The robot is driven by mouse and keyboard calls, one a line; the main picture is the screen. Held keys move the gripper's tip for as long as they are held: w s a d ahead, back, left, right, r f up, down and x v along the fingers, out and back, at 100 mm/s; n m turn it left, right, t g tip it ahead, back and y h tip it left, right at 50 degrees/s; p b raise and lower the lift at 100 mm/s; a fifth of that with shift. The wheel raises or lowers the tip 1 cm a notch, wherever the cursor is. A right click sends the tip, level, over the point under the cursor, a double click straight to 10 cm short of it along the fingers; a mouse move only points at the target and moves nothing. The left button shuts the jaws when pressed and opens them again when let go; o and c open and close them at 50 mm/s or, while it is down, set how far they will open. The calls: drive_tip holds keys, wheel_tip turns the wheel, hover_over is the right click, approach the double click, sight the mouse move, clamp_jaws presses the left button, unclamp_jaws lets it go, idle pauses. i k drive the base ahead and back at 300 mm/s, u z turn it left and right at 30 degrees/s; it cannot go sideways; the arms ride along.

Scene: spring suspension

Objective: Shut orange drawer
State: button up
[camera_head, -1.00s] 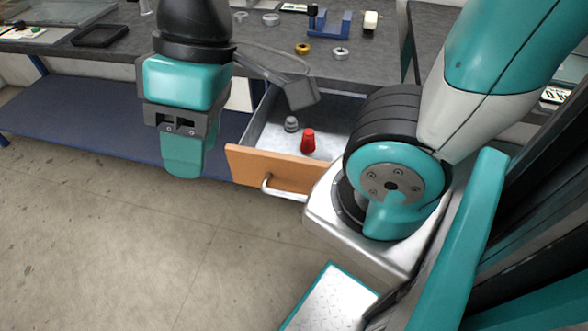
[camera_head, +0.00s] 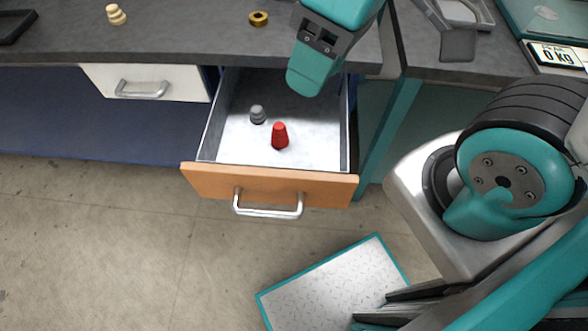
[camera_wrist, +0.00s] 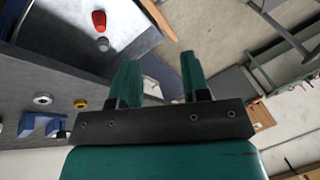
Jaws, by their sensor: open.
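The orange drawer (camera_head: 215,182) stands pulled out from under the grey workbench, its front facing me with a silver handle (camera_head: 268,210). A red cone-shaped piece (camera_head: 280,136) and a small grey piece (camera_head: 257,114) stand inside it. The wrist view also shows the red piece (camera_wrist: 99,20) and the grey piece (camera_wrist: 103,44). My gripper (camera_head: 304,84) appears over the back right part of the drawer in the head view, apart from the front and handle. In the wrist view my gripper (camera_wrist: 158,72) has its two teal fingers spread with nothing between them.
A white drawer (camera_head: 98,78) to the left is shut. The workbench (camera_head: 180,40) holds a gold ring (camera_head: 258,18) and a cream-coloured piece (camera_head: 116,14). A scale display (camera_head: 556,56) is at the far right.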

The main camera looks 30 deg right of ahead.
sight(236, 160)
drive_tip(key=u, duration=0.05)
drive_tip(key=i, duration=0.1)
drive_tip(key=z, duration=1.2)
drive_tip(key=k, duration=0.7)
drive_tip(key=u, duration=1.3)
